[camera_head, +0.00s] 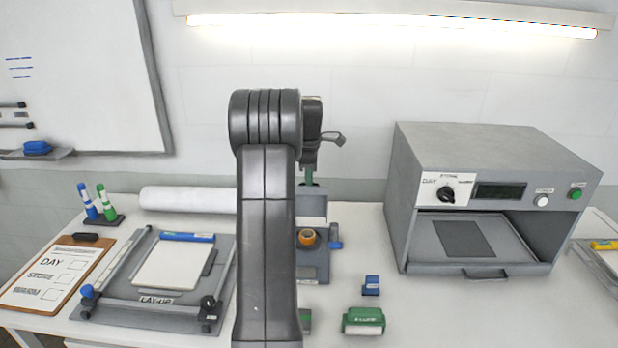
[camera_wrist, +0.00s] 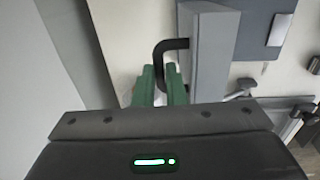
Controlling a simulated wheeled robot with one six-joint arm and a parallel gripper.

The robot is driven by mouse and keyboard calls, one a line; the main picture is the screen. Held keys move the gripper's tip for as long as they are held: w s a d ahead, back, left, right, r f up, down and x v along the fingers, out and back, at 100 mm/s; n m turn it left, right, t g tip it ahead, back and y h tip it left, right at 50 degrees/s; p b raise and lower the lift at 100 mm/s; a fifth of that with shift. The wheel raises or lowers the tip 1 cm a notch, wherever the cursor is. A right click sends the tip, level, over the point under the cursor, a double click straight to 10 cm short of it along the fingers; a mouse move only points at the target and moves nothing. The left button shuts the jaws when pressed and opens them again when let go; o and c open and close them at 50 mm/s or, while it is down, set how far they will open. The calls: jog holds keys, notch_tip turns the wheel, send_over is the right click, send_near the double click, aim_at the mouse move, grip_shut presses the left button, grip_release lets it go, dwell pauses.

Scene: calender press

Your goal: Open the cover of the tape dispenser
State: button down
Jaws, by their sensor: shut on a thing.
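The tape dispenser (camera_head: 322,262) sits on the table, partly hidden behind my arm. An orange tape roll (camera_head: 307,238) shows in it. Its grey cover (camera_head: 313,203) appears raised at the back, standing up behind the roll. In the wrist view the cover (camera_wrist: 208,55) is a long grey panel with a black bent handle (camera_wrist: 172,44). My gripper (camera_wrist: 161,78) has green fingers shut on this handle. In the head view my gripper (camera_head: 308,178) is mostly hidden by my arm, just above the cover.
A grey press (camera_head: 490,140) with an open front stands at right. A blue block (camera_head: 371,286) and a green stamp (camera_head: 363,321) lie in front of the dispenser. A lay-up board (camera_head: 220,300) and clipboard (camera_head: 95,262) lie left. A white roll (camera_head: 188,199) lies behind the board.

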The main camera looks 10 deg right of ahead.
jog(key=shift+w+r+p, duration=0.15)
jog(key=shift+w+p, duration=0.1)
jog(key=shift+p, duration=0.2)
jog(key=shift+w+d+f+p, duration=0.2)
jog(key=shift+w+p, duration=0.15)
jog(key=shift+w, duration=0.15)
jog(key=shift+w+d+f+p, duration=0.15)
jog(key=shift+w+f+p, duration=0.1)
jog(key=shift+w+p, duration=0.2)
jog(key=shift+w+d+f+p, duration=0.2)
jog(key=shift+w+p, duration=0.1)
jog(key=shift+w, duration=0.25)
jog(key=c, duration=1.5)
grip_release()
jog(key=r, duration=0.4)
jog(key=r+b, duration=0.1)
jog(key=r, duration=0.4)
jog(key=s+r, duration=0.1)
jog(key=r, duration=0.3)
jog(key=shift+a+r+b, duration=0.2)
jog(key=shift+r+b, duration=0.1)
jog(key=shift+r, duration=0.05)
jog(key=shift+f, duration=0.1)
